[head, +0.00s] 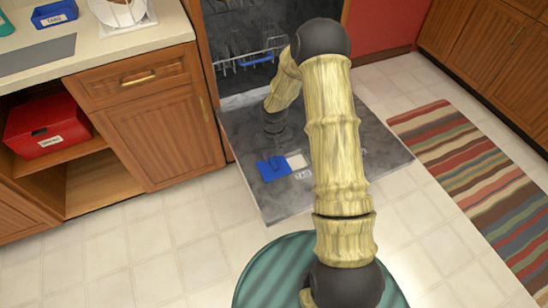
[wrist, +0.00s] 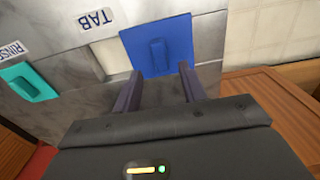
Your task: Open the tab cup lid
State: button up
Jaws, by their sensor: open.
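The blue tab cup lid (wrist: 158,45) is on the lowered grey dishwasher door, beside a white label reading TAB (wrist: 95,20). It carries a raised blue grip in its middle. In the head view the blue lid (head: 271,168) lies on the door near a pale square. My gripper (wrist: 162,74) is open and empty, its two dark fingers at the near edge of the lid in the wrist view. I cannot tell whether they touch it. My arm hides part of the door in the head view, including part of the area around the TAB label (head: 302,174).
A teal cap (wrist: 29,80) with a RINSE label (wrist: 12,50) is further along the door. The dishwasher rack (head: 240,62) stands inside behind the door. Wooden cabinets (head: 150,125) are at left, with a red box (head: 45,122). A striped rug (head: 470,165) lies at right.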

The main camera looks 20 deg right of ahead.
aim_at(274, 163)
notch_tip(274, 163, up, 13)
jog(key=p, duration=0.2)
jog(key=shift+f, duration=0.2)
jog(key=s+r+m+t, duration=0.1)
jog(key=s+r, duration=0.5)
jog(key=s, duration=0.4)
jog(key=s+r+m+t, duration=0.1)
jog(key=s+r+t, duration=0.1)
jog(key=s+r, duration=0.55)
jog(key=w+r+p+v, duration=0.1)
jog(key=w+p+v, duration=0.2)
jog(key=p+v, duration=1.6)
jog(key=shift+w+a+p, duration=0.2)
jog(key=shift+a+p, duration=0.1)
jog(key=shift+p, duration=0.5)
jog(key=shift+f, duration=0.15)
